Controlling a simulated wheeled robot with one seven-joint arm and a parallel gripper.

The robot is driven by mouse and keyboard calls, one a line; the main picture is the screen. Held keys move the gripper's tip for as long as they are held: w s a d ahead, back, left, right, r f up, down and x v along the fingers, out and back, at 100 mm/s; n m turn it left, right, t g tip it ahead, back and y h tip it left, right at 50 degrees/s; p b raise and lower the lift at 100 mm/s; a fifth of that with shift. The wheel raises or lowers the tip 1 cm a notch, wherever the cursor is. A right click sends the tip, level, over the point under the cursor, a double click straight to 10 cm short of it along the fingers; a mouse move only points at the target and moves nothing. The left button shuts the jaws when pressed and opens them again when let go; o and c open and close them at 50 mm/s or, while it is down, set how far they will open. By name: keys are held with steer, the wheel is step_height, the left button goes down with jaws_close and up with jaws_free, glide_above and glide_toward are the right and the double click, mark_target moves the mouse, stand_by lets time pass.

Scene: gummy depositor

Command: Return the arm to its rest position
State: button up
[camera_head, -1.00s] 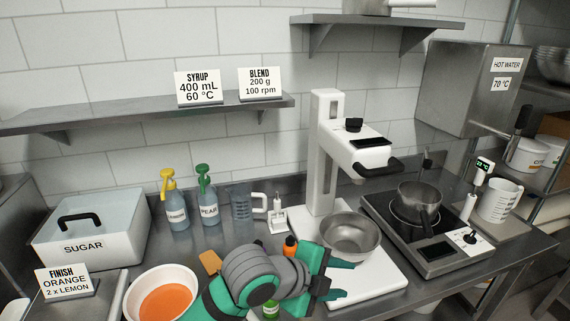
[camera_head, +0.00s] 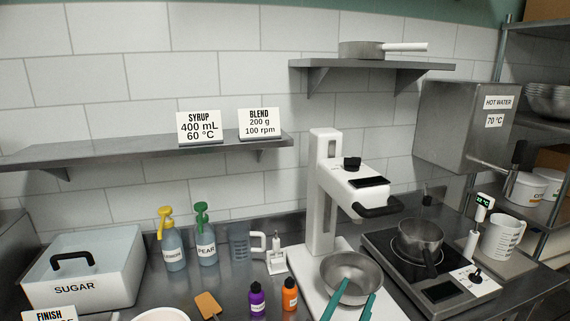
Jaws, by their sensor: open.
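My gripper (camera_head: 349,305) shows only as two green fingertips at the bottom edge, spread apart with nothing seen between them. The fingertips overlap the front of a steel bowl (camera_head: 352,270) in the picture; whether they touch it I cannot tell. The bowl sits on the base of a white stand mixer (camera_head: 322,190). The rest of my arm is out of view below.
An induction hob (camera_head: 385,262) with a steel saucepan (camera_head: 420,237) stands right of the mixer. Purple (camera_head: 257,298) and orange (camera_head: 290,295) bottles stand left of the bowl. Pump bottles (camera_head: 173,245), a jug (camera_head: 241,242) and a sugar bin (camera_head: 88,265) line the back left.

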steer(key=s+a+f+n+y, duration=0.45)
steer(key=s+f+n, duration=0.2)
steer(key=f, duration=0.45)
steer(key=s+a+f+n+y, duration=0.3)
steer(key=s+f+n+y, duration=0.25)
steer(key=s+f, duration=0.35)
steer(key=s+a+f+m+g, duration=0.1)
steer(key=s+a+f, duration=0.2)
steer(key=s, duration=0.7)
steer(key=s+a+f+m+y, duration=0.1)
steer(key=s+a+f, duration=0.3)
steer(key=s, duration=0.7)
steer(key=shift+g+y, duration=0.3)
steer(key=shift+g, duration=0.1)
steer(key=shift+s+a, duration=0.1)
